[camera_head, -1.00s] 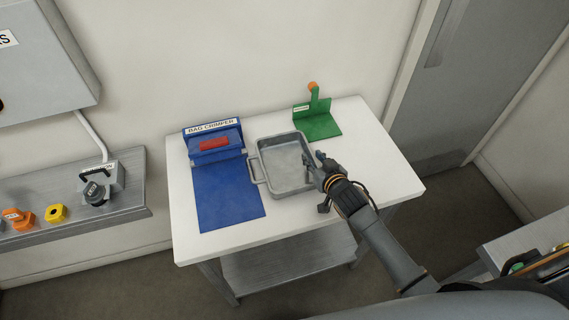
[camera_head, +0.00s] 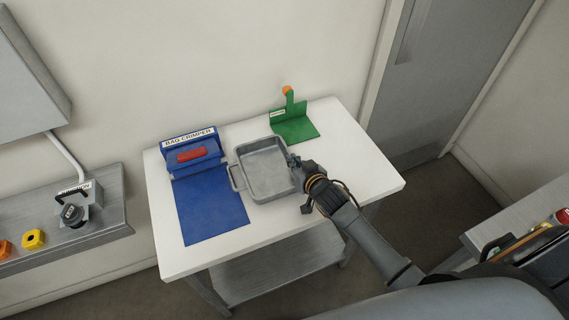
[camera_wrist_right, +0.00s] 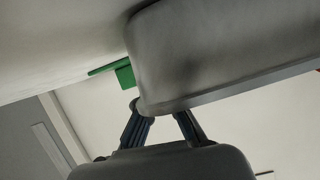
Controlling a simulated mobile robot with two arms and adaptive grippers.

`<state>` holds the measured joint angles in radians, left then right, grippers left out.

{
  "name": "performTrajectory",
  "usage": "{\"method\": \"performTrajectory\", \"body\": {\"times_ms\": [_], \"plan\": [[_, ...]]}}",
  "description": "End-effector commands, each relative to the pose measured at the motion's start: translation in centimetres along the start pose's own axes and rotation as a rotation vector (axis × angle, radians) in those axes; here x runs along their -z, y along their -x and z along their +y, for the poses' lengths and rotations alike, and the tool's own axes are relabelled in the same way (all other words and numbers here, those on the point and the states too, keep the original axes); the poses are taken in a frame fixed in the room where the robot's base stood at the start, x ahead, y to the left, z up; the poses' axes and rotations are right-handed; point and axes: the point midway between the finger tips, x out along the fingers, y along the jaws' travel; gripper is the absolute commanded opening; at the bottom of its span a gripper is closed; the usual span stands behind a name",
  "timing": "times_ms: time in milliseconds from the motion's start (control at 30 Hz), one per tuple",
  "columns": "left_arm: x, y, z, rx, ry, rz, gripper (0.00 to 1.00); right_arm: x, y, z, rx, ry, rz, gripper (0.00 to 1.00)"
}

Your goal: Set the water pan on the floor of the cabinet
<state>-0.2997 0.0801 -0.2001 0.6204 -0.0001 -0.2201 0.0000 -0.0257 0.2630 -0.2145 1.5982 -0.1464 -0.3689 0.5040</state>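The water pan (camera_head: 268,170) is a shallow grey rectangular metal pan with a loop handle on its left. It sits on the white table, right of the blue bag crimper. My right gripper (camera_head: 294,162) is at the pan's right edge. In the right wrist view the pan's grey side (camera_wrist_right: 220,60) fills the upper right, and the two fingertips of my right gripper (camera_wrist_right: 160,112) reach its lower edge with a gap between them. The contact is partly hidden, so I cannot tell whether they clamp the pan. My left gripper and the cabinet are not recognisable in view.
The blue bag crimper (camera_head: 210,205) is close to the pan's left on the white table (camera_head: 255,228). A green stand (camera_head: 294,125) with an orange knob is behind. A grey wall shelf (camera_head: 105,225) is at left, a grey door (camera_head: 440,80) at right. The table's right end is clear.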

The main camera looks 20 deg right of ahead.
Motion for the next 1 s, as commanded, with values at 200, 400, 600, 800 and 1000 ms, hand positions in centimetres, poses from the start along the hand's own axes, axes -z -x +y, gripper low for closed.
{"method": "performTrajectory", "body": {"times_ms": [200, 400, 600, 800, 1000], "plan": [[-0.1, -0.6, 0.0, 0.000, 0.000, 0.000, 0.34, 1.5, 0.6, -0.1, 0.002, 0.001, 0.006, 0.00], [-0.1, -1.1, 0.0, 0.000, 0.000, 0.000, 0.34, 3.5, 2.6, -0.8, 0.003, -0.001, 0.005, 0.00], [-0.1, -1.5, 0.0, 0.000, 0.001, 0.000, 0.34, 5.4, 6.1, -2.0, 0.003, -0.003, 0.005, 0.00], [-0.2, -2.5, 0.1, 0.000, 0.000, 0.000, 0.34, 6.1, 10.5, -3.8, 0.003, -0.005, 0.002, 0.00], [-0.3, -3.2, 0.1, 0.000, 0.000, 0.000, 0.34, 6.4, 14.2, -5.3, 0.002, -0.003, 0.004, 0.00]]}}
